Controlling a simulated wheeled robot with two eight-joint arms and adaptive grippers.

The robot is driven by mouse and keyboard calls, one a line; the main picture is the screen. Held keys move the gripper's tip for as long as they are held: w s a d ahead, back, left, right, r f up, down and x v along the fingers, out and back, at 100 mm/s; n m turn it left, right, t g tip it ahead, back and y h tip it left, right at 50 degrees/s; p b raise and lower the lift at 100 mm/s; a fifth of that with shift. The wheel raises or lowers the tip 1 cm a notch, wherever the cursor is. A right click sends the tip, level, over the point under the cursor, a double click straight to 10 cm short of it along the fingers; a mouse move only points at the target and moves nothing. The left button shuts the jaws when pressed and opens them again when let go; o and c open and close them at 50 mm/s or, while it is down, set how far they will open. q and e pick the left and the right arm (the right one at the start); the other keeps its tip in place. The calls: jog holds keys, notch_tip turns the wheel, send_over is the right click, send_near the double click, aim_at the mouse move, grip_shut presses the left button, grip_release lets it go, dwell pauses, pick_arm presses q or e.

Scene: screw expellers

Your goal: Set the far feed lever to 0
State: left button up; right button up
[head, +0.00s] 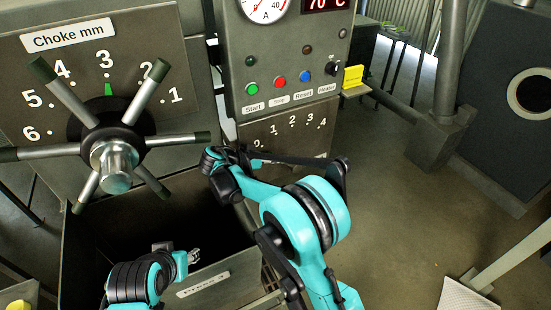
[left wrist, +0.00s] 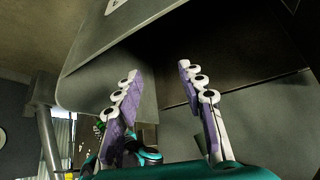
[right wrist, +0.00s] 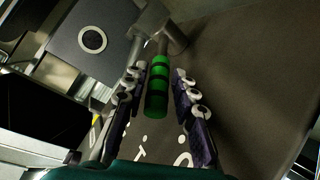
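A feed lever handle (right wrist: 158,85) with green and dark bands shows in the right wrist view, attached to a grey metal hub. My right gripper (right wrist: 156,76) is open, with one finger on each side of the handle; I cannot tell if either finger touches it. The feed scale plate (head: 295,132), with white numbers, is partly covered by my right arm in the head view. The lever itself is hidden there, so its setting cannot be read. My left gripper (left wrist: 158,70) is open and empty; in the head view it is low (head: 190,255), over the dark bin.
The choke handwheel (head: 112,160) with long spokes stands at the left, its green mark near 3. The control box (head: 290,60) with coloured buttons is above the feed plate. An open dark bin (head: 215,290) is below.

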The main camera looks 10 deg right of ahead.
jog(key=v, duration=1.2)
